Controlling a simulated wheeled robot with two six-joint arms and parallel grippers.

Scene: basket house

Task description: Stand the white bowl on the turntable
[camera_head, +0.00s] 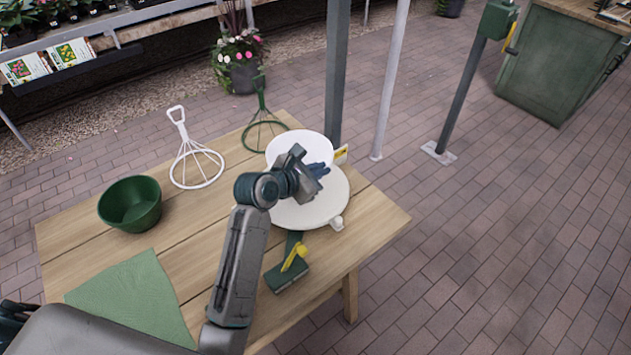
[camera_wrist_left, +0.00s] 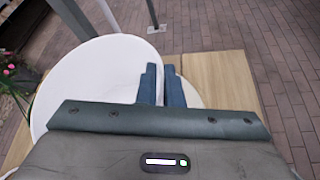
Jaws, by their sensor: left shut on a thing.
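The white bowl (camera_head: 297,146) is at the back of the round cream turntable (camera_head: 312,212) in the head view, overlapping its far edge. I cannot tell whether it touches the disc. My left gripper (camera_head: 318,170) is shut on the bowl's near rim, above the turntable. In the left wrist view the white bowl (camera_wrist_left: 85,80) fills the left side, and the fingers of my left gripper (camera_wrist_left: 162,88) are at its right rim. A strip of the turntable (camera_wrist_left: 190,95) shows beside the fingers. The bowl's underside is hidden.
The wooden table (camera_head: 205,250) also holds a green bowl (camera_head: 131,204), a white wire stand (camera_head: 193,160), a green wire stand (camera_head: 263,122), a green cloth (camera_head: 135,300) and a green block with a yellow handle (camera_head: 288,274). A dark post (camera_head: 337,75) stands behind the table.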

